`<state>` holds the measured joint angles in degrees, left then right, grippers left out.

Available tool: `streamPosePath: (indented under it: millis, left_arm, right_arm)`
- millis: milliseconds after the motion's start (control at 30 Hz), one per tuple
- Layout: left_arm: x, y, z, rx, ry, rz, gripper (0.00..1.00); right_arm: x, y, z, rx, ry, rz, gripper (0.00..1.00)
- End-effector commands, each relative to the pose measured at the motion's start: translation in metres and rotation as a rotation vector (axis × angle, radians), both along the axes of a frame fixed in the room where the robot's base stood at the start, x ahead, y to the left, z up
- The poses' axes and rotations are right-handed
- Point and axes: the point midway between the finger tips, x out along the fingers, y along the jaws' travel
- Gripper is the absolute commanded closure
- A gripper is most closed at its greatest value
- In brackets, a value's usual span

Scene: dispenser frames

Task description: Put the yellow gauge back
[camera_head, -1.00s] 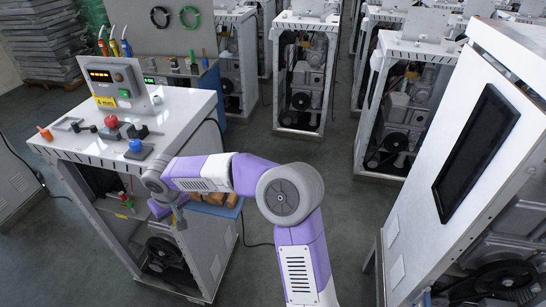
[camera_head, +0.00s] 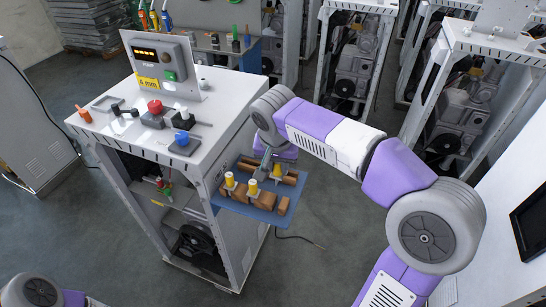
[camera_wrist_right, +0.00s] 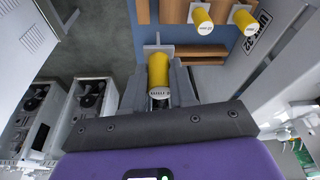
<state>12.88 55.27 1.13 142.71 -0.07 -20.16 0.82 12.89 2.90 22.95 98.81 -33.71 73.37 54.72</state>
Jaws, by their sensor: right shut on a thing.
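My right gripper (camera_head: 266,159) hangs over the blue tray (camera_head: 228,203) on the machine's side. It is shut on a yellow gauge (camera_head: 277,171), which shows between the grey fingers in the right wrist view (camera_wrist_right: 158,72). I cannot tell whether this gauge touches the tray's wooden blocks. Two other yellow gauges stand on the tray at the left: one at the outer left (camera_head: 229,179) and one nearer the middle (camera_head: 252,187). They also show in the right wrist view (camera_wrist_right: 243,18). My left gripper is out of view.
Brown wooden blocks (camera_head: 284,205) line the tray. The white machine top (camera_head: 215,110) carries a red button (camera_head: 155,106), a blue knob (camera_head: 182,138) and a control box (camera_head: 165,60). A cabinet with a dark screen (camera_head: 532,222) stands at the right. Floor is open below the tray.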

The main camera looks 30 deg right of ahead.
Motion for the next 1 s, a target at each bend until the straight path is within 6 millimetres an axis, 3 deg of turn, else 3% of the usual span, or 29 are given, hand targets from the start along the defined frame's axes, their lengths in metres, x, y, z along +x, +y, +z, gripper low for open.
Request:
streamPosePath:
  millis: [367, 1000]
  left_arm:
    - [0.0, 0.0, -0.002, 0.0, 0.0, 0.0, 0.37]
    - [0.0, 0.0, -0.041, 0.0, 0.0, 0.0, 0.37]
  right_arm:
    - [0.0, 0.001, -0.003, 0.001, 0.002, 0.007, 1.0]
    - [0.0, 0.001, -0.052, 0.0, 0.002, 0.008, 1.0]
